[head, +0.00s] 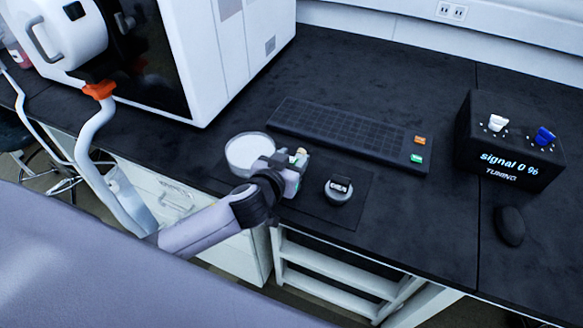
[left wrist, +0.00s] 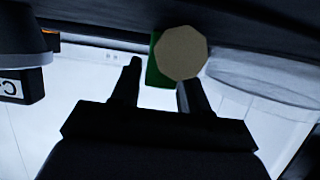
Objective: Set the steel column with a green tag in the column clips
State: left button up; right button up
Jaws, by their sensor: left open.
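The column's pale round end (left wrist: 181,53) faces the camera in the left wrist view, with its green tag (left wrist: 157,72) beside it. In the head view a pale end with some green (head: 299,157) shows at my left gripper (head: 287,163); the rest is hidden by the gripper. My left gripper is open; in the wrist view its fingers (left wrist: 160,90) stand apart, and the column end overlaps the right finger. I cannot tell whether they touch. A round grey base with a black holder (head: 340,188) stands right of the gripper; whether it is the clips is unclear.
A white round dish (head: 247,151) stands just left of the gripper. A black keyboard (head: 340,127) lies behind, with orange and green keys. A black signal box (head: 510,141) and a dark mouse (head: 510,226) are at the right. A white instrument (head: 215,60) stands at the back left.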

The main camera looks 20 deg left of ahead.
aim_at(292, 160)
pick_arm(q)
grip_shut()
jog(key=shift+r, duration=0.15)
notch_tip(292, 160, up, 20)
jog(key=p, duration=0.3)
jog(key=s+a+f, duration=0.2)
jog(key=s+f, duration=0.4)
jog(key=s, duration=0.4)
jog(key=shift+s+a+f, duration=0.2)
dwell(0.5)
